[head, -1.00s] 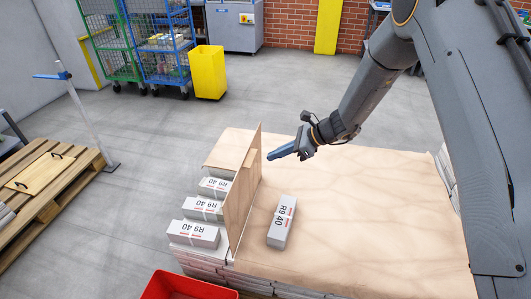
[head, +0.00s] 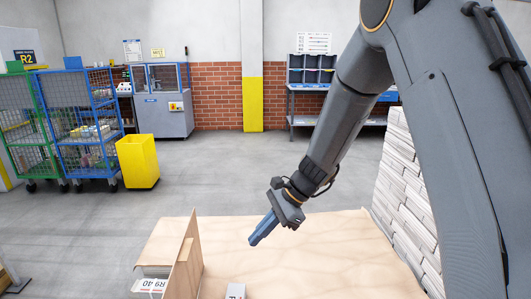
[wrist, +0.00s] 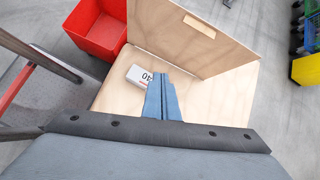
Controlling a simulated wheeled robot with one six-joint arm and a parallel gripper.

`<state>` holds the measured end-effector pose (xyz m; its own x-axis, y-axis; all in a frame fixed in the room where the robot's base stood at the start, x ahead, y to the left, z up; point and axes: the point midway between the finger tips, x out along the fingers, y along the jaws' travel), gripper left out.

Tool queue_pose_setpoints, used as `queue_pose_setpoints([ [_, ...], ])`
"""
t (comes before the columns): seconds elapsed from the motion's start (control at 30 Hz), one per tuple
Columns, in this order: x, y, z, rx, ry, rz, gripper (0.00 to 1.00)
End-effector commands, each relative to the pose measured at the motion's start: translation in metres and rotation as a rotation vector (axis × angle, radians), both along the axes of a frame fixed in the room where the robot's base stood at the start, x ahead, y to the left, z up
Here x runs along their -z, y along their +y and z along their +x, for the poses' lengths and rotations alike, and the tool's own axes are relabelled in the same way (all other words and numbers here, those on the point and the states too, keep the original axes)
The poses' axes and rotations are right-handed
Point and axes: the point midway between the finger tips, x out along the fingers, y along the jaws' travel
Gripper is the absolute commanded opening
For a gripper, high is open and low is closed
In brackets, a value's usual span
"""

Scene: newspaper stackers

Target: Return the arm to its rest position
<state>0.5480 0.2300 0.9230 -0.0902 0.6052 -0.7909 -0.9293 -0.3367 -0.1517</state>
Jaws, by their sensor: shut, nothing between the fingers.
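My gripper (head: 262,228) is shut and empty, held in the air above the plywood sheet (head: 315,258) in the head view. Its blue fingers also show together in the wrist view (wrist: 163,98). A white bundle marked 40 (wrist: 137,76) lies on the plywood, partly hidden behind the fingers in the wrist view. Only the top of this bundle shows at the bottom edge of the head view (head: 235,291). My arm reaches down from the upper right of the head view.
An upright plywood divider (head: 188,262) stands left of the gripper, with a labelled bundle (head: 150,285) beyond it. A tall paper stack (head: 405,190) stands at the right. A red crate (wrist: 93,30) is beside the plywood. A yellow bin (head: 138,162) and mesh carts (head: 88,120) stand farther back.

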Motion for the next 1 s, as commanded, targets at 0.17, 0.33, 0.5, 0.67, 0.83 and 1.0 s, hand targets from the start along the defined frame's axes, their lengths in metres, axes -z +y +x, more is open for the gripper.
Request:
queue_pose_setpoints([
  [0.17, -0.011, -0.086, -0.063, -0.314, -0.2, -0.212, 0.0],
  [0.33, -0.02, -0.158, -0.117, -0.646, -0.363, -0.387, 0.0],
  [0.5, -0.027, -0.207, -0.157, -0.935, -0.477, -0.504, 0.0],
  [0.67, -0.03, -0.226, -0.175, -1.085, -0.527, -0.554, 0.0],
  [0.83, -0.03, -0.23, -0.178, -1.12, -0.538, -0.564, 0.0],
  [1.0, -0.03, -0.23, -0.178, -1.118, -0.538, -0.564, 0.0],
])
